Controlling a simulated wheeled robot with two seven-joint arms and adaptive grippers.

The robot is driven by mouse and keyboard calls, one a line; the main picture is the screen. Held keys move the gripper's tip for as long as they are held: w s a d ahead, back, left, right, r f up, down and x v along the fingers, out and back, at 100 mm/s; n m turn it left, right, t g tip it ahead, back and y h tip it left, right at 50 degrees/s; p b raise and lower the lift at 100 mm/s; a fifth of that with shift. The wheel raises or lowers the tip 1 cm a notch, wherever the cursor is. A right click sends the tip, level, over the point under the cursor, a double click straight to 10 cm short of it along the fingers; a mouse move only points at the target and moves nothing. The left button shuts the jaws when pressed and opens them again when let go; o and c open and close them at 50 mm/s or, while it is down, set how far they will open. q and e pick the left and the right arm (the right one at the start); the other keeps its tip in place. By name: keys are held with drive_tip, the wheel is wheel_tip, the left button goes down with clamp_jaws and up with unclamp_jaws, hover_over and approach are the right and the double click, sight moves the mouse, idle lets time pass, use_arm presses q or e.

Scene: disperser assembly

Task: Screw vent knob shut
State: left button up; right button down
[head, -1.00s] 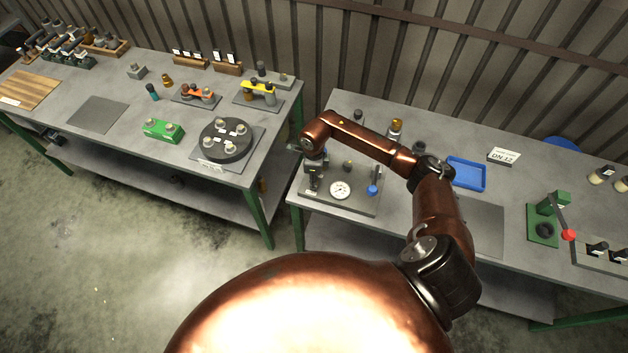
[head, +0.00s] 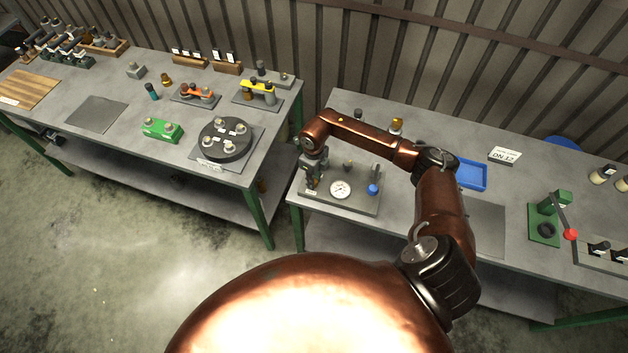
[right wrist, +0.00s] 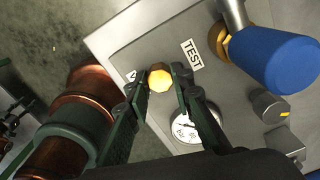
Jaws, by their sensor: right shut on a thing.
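The vent knob (right wrist: 160,80) is a small brass-yellow faceted knob, seen end-on in the right wrist view. My right gripper (right wrist: 160,76) has a finger on each side of it and is shut on it. In the head view my right gripper (head: 312,184) points down at the left end of a grey test panel (head: 350,207) and hides the knob there. A white dial gauge (head: 340,189) sits on the panel beside the gripper and shows partly behind a finger in the wrist view (right wrist: 184,130). My left gripper is not in view.
A blue-ended part (head: 373,189) stands on the panel, large and close in the wrist view (right wrist: 275,60). A TEST label (right wrist: 191,55) lies near the knob. A blue tray (head: 471,174) and a green press (head: 545,230) are further right.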

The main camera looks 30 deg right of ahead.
drive_tip(key=m, duration=0.3)
drive_tip(key=shift+m, duration=0.4)
drive_tip(key=m, duration=0.4)
drive_tip(key=shift+m, duration=0.3)
drive_tip(key=m+p, duration=0.1)
drive_tip(key=m, duration=0.3)
drive_tip(key=shift+r, duration=0.1)
drive_tip(key=shift+m+p, duration=0.6)
drive_tip(key=shift+m, duration=1.5)
drive_tip(key=c, duration=1.7)
unclamp_jaws()
